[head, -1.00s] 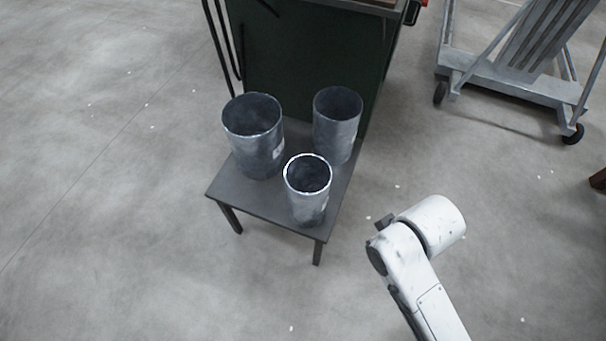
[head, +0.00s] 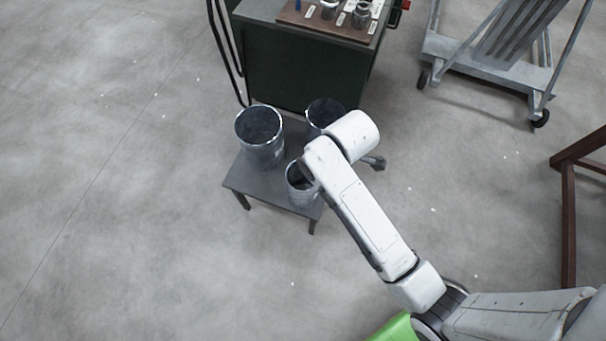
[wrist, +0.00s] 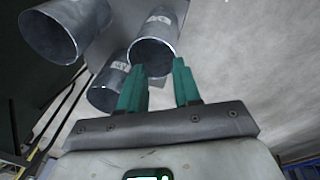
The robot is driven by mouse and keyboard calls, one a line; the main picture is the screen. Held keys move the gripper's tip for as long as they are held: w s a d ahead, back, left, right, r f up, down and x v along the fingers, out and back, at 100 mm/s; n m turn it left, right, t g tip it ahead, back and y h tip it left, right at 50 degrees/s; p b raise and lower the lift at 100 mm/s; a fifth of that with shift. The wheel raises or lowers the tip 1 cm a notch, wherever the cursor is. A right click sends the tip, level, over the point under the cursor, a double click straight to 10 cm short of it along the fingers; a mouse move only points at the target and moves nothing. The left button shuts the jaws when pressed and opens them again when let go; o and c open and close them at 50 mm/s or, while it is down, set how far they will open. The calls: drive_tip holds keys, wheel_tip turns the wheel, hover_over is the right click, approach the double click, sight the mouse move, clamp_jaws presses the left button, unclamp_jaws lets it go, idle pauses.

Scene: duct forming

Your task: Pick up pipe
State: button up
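Three grey metal pipes stand upright on a small dark table (head: 243,183). The wide pipe (head: 260,138) is at the back left, another pipe (head: 318,112) at the back right, and a smaller pipe (head: 297,190) at the front. My arm partly covers the back right and front pipes in the head view. In the wrist view, my gripper (wrist: 158,80) has its two green fingers apart with nothing held between them. One labelled pipe (wrist: 155,45) shows just beyond the fingertips. Another pipe (wrist: 106,92) is partly behind the left finger, and a wide one (wrist: 66,28) is at upper left.
A dark green cabinet (head: 290,75) stands directly behind the table, with small labelled items on top. A grey wheeled cart (head: 490,70) is at upper right, and a brown frame (head: 568,220) at the right edge. Open concrete floor lies left and in front of the table.

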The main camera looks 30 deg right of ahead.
wheel_tip(320, 180, down, 15)
drive_tip(key=w+a+n+g+b, duration=0.2)
drive_tip(key=n, duration=0.6)
drive_tip(key=shift+w, duration=0.15)
drive_tip(key=shift+r, duration=0.1)
drive_tip(key=shift+c, duration=0.4)
clamp_jaws()
idle(0.8)
